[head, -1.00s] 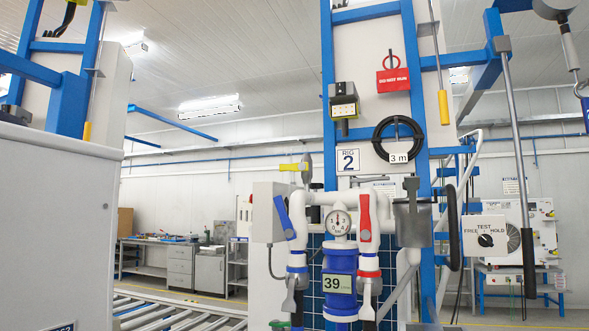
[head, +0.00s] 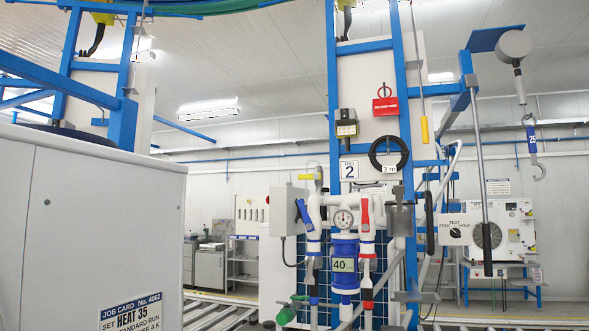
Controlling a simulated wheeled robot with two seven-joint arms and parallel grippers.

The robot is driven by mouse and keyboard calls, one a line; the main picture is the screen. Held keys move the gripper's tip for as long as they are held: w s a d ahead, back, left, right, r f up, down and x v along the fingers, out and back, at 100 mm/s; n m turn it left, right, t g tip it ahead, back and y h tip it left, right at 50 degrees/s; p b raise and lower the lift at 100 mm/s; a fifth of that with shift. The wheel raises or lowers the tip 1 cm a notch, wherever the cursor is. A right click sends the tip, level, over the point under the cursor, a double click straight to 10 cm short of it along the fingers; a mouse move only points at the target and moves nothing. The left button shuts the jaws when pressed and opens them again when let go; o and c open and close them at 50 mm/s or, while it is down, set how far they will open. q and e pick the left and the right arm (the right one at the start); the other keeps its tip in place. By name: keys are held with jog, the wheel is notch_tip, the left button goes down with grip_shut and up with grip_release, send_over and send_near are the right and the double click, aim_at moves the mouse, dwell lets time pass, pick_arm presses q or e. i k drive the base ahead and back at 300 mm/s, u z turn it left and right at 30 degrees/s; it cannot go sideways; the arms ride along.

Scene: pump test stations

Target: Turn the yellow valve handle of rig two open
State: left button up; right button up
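The rig two sign (head: 349,170) hangs on a blue frame right of centre in the head view. The yellow valve handle (head: 306,177) is small, at the upper left of the rig's white pipework (head: 330,200). It appears to lie roughly level, pointing left from a grey valve body. A blue handle (head: 302,213) is tilted and a red handle (head: 364,213) is upright, either side of a round gauge (head: 343,219). The blue pump body (head: 345,250) carries a display reading 40. Neither of my grippers is in view.
A large white cabinet (head: 90,220) with a job card (head: 131,312) reading "HEAT 35" fills the left foreground. A roller conveyor (head: 215,312) runs low behind it. A green-handled valve (head: 290,310) sits low on the rig.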

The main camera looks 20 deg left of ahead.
aim_at(313, 175)
jog(key=u, duration=1.4)
jog(key=k, duration=0.1)
jog(key=z, duration=2.35)
jog(key=i, duration=0.85)
jog(key=u, duration=0.2)
